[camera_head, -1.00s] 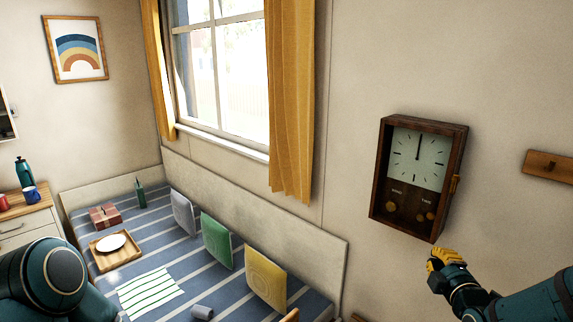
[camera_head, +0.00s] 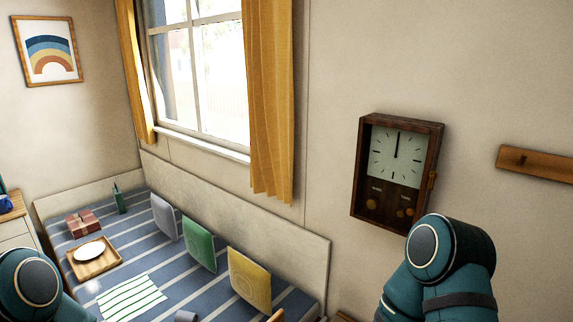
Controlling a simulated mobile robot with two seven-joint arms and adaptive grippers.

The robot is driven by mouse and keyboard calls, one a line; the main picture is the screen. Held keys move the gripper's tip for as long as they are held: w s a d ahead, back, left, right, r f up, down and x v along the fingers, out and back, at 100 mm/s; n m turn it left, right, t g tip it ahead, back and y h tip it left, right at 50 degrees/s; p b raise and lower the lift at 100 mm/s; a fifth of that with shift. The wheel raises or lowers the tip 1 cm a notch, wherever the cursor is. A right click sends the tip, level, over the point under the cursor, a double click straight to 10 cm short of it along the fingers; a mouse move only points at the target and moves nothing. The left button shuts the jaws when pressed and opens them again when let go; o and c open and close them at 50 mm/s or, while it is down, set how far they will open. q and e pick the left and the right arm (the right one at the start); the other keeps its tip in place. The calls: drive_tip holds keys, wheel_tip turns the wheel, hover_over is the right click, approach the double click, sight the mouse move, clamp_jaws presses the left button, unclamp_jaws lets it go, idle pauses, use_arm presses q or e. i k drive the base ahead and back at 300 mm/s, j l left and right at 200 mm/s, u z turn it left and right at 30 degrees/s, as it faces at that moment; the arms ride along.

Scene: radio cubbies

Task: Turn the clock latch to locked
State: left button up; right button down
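My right gripper is not visible. My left arm shows only as a teal joint at the bottom left, and my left gripper is out of view.
A wooden wall rail (camera_head: 535,163) is fixed right of the clock. A striped daybed (camera_head: 160,238) with cushions, a tray (camera_head: 94,262) and a red box (camera_head: 83,223) lies under the window and yellow curtains (camera_head: 268,110).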

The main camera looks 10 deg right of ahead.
sight(432, 174)
drive_tip(key=l+z, duration=0.15)
drive_tip(key=z, duration=1)
